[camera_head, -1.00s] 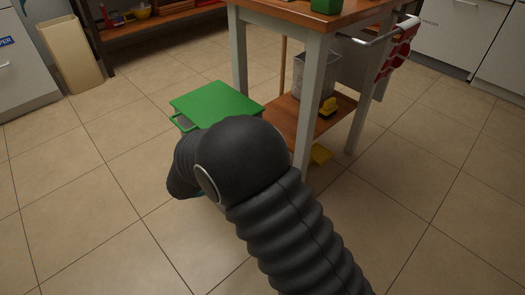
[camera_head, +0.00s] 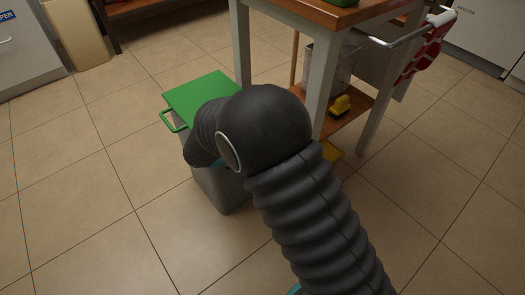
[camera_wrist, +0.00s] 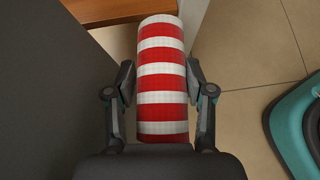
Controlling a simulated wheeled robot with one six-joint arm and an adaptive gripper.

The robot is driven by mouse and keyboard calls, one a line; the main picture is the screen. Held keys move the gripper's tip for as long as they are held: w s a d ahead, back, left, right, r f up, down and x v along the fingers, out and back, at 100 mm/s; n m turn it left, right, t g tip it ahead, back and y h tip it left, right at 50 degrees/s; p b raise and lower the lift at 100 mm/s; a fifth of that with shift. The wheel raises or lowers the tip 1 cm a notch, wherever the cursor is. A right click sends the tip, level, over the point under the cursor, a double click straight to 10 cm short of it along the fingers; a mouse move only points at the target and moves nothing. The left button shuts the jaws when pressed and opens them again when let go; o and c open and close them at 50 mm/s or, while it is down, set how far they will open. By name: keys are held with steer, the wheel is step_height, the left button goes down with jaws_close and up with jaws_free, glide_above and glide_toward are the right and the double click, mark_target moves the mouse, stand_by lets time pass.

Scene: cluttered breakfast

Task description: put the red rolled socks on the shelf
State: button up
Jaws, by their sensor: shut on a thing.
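A red-and-white striped roll (camera_wrist: 160,70), which fits the red rolled socks, stands lengthwise between the fingers of my gripper (camera_wrist: 160,84) in the wrist view. The fingers press on both its sides. In the head view my dark arm hides the gripper and the roll. A wooden lower shelf (camera_head: 329,124) of the work table is right of my arm. Another wooden shelf (camera_head: 118,6) shows at the top left edge. I cannot tell which is the task's shelf.
A grey bin with a green lid (camera_head: 203,94) stands close beside my arm. The table's pale legs (camera_head: 322,80) rise near it. Red mitts (camera_head: 424,55) hang at the right. Floor at left is open.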

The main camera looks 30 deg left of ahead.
steer(key=shift+s+a, duration=0.1)
steer(key=shift+s, duration=0.05)
steer(key=w+d, duration=0.2)
steer(key=w, duration=0.3)
steer(key=w+d, duration=0.2)
steer(key=w, duration=0.3)
steer(key=w+d+f, duration=0.1)
steer(key=w+d, duration=0.1)
steer(key=w, duration=0.3)
steer(key=shift+w+d, duration=0.2)
steer(key=shift+w+d+f+b, duration=0.15)
steer(key=shift+w+d, duration=0.2)
steer(key=shift+w, duration=0.45)
steer(key=shift+w+d+f+b, duration=0.1)
steer(key=shift+w+d, duration=0.2)
steer(key=shift+w, duration=0.55)
steer(key=shift+w+d+f+b, duration=0.15)
steer(key=shift+w+d, duration=0.2)
steer(key=shift+w, duration=0.45)
steer(key=shift+f+b, duration=0.35)
steer(key=shift+f, duration=0.25)
steer(key=o, duration=1.2)
steer(key=shift+o, duration=1.3)
steer(key=shift+r, duration=0.15)
